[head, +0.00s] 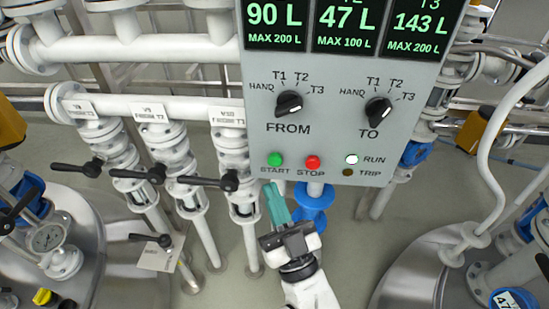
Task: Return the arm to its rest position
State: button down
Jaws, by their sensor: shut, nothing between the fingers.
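My gripper (271,190) is in the lower middle of the head view, with teal fingers shut and nothing between them. My white and grey arm reaches up to it from the bottom edge. The fingertips appear just below the grey control panel (335,140), under the green START button (275,160) and left of the red STOP button (313,162). I cannot tell how far they are from the panel face.
The panel carries a FROM knob (289,104) and a TO knob (378,111). The RUN lamp (351,159) looks bright; the TRIP lamp (347,172) is dark. White pipes with black valve levers (138,174) stand left. Tanks (412,262) flank my arm.

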jog(key=shift+s, duration=0.7)
jog(key=s+d+f+m+g+h+p, duration=0.25)
jog(key=d+f+g+h, duration=0.75)
jog(key=d+f, duration=0.65)
jog(key=s+d+f+m+g+h, duration=0.1)
jog(key=s+d+g, duration=0.4)
jog(key=s, duration=0.6)
jog(key=s+d+f+m+g+h, duration=0.1)
jog(key=s+d+f+m+g, duration=0.2)
jog(key=s+d+g, duration=0.3)
jog(key=s+d+f, duration=0.1)
jog(key=s+d, duration=0.1)
jog(key=s, duration=0.2)
jog(key=shift+s+d+p, duration=0.25)
jog(key=shift+s+p, duration=0.15)
dwell(3.1)
